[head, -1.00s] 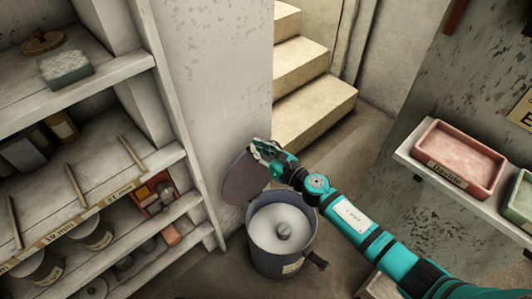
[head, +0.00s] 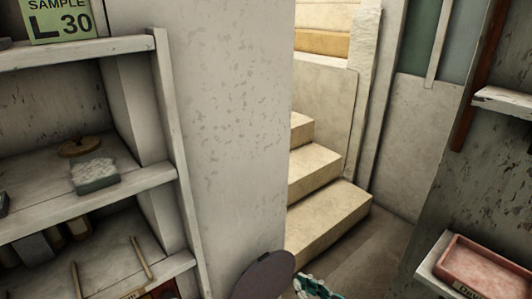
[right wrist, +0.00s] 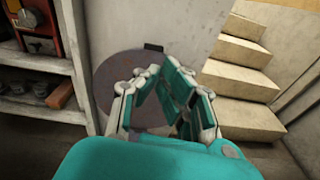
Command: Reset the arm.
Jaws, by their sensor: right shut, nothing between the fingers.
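My right gripper (head: 314,288) shows only in part at the bottom edge of the head view, just right of a dark round lid (head: 265,277). In the right wrist view the teal and white fingers of the gripper (right wrist: 158,70) lean together and are shut on nothing. The lid (right wrist: 118,82) stands upright behind them, against the pale wall. Whether the fingers touch the lid I cannot tell. The rest of my right arm is out of the head view. My left gripper is not in view.
White shelves (head: 78,207) stand at the left and hold a grey-green block (head: 95,176). A pale pillar (head: 215,130) separates them from stone steps (head: 325,215). A pink tray (head: 482,268) sits on a wall shelf at lower right. Open floor (head: 385,262) lies beside the steps.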

